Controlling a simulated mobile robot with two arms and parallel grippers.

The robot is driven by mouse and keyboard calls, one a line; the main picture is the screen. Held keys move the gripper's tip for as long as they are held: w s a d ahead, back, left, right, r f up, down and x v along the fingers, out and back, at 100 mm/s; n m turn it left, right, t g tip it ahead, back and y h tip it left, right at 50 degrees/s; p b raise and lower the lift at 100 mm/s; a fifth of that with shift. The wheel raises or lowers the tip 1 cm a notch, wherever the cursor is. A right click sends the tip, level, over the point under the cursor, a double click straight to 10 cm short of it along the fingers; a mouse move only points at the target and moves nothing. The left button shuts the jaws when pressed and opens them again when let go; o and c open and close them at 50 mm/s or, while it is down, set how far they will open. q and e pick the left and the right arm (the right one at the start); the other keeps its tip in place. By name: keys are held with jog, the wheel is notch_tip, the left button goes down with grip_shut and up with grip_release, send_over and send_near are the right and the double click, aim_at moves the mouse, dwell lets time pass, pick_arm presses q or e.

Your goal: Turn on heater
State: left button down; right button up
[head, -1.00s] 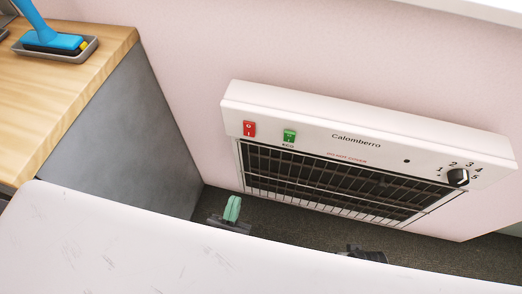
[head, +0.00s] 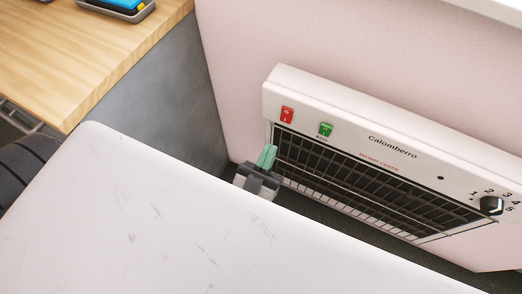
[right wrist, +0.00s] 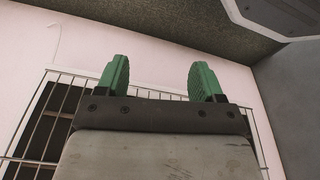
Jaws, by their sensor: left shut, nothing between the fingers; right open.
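The white heater (head: 350,130) is mounted on the pink wall, right of centre in the head view. A red switch (head: 287,115) and a green switch (head: 325,130) sit at its left end. A black dial (head: 491,205) with numbers is at its right end.
A wooden counter (head: 110,45) with a grey side panel (head: 170,110) stands left of the heater. A grey tray (head: 130,14) holding something blue is cut off at the top. Dark floor shows under the heater. The pink wall (head: 370,55) above is clear.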

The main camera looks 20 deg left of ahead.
aim_at(285, 120)
pick_arm(q)
jog(key=w, duration=0.2)
jog(key=w+r, duration=0.1)
jog(key=w, duration=0.1)
jog(key=shift+w+d, duration=0.1)
jog(key=shift+w+f, duration=0.1)
jog(key=shift+w, duration=0.65)
pick_arm(e)
jog(key=shift+w+r, duration=0.2)
jog(key=shift+r, duration=0.3)
pick_arm(q)
jog(key=shift+f+b, duration=0.1)
jog(key=shift+b, duration=0.25)
jog(key=shift+w+f+b, duration=0.15)
jog(key=shift+w+b, duration=0.1)
jog(key=shift+b, duration=0.3)
jog(key=shift+t, duration=0.3)
pick_arm(e)
jog(key=r, duration=0.2)
jog(key=w+r, duration=0.1)
jog(key=shift+r, duration=0.35)
